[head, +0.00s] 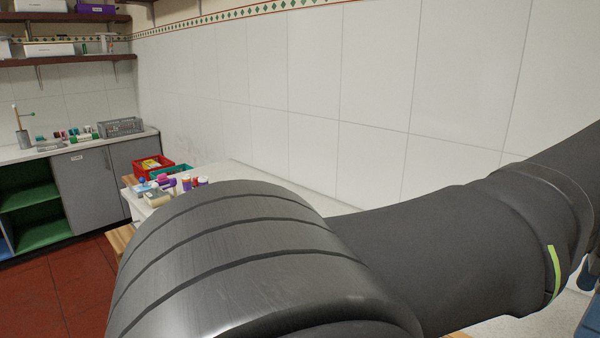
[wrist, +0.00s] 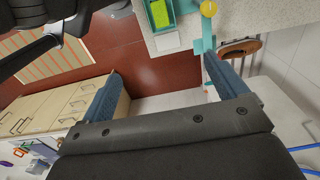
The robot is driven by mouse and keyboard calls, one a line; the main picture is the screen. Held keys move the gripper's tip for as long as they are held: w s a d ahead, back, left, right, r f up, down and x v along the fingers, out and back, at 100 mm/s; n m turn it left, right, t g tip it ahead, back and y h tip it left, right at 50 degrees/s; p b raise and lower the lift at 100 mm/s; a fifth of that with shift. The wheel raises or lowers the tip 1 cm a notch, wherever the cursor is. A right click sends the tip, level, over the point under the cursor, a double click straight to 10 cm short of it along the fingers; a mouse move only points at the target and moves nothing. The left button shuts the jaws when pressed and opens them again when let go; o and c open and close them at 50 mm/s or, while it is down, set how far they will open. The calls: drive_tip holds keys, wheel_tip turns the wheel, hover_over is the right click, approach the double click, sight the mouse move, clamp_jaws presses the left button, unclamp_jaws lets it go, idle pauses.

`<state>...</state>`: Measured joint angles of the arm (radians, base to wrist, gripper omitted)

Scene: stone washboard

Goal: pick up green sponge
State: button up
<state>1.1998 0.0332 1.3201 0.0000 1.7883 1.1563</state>
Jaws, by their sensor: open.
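A bright yellow-green block (wrist: 160,13), possibly the green sponge, lies in a teal tray (wrist: 147,22) at the top edge of the wrist view. I cannot tell for sure that it is the sponge. My gripper (wrist: 160,66) is open and empty, with its two blue fingers wide apart. The block is beyond the fingertips, apart from them. In the head view my own dark arm covers much of the scene, and I cannot make out the sponge or my gripper there.
A teal-handled item (wrist: 203,30) and a yellow round thing (wrist: 208,8) are near the right finger. A wooden oval item (wrist: 240,48) lies against the wall side. Wooden drawers (wrist: 60,105) stand at left. A red crate (head: 152,165) and several small items crowd the white table.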

drive_tip(key=c, duration=0.9)
drive_tip(key=f, duration=3.2)
drive_tip(key=shift+w+f, duration=0.2)
drive_tip(key=shift+f, duration=0.1)
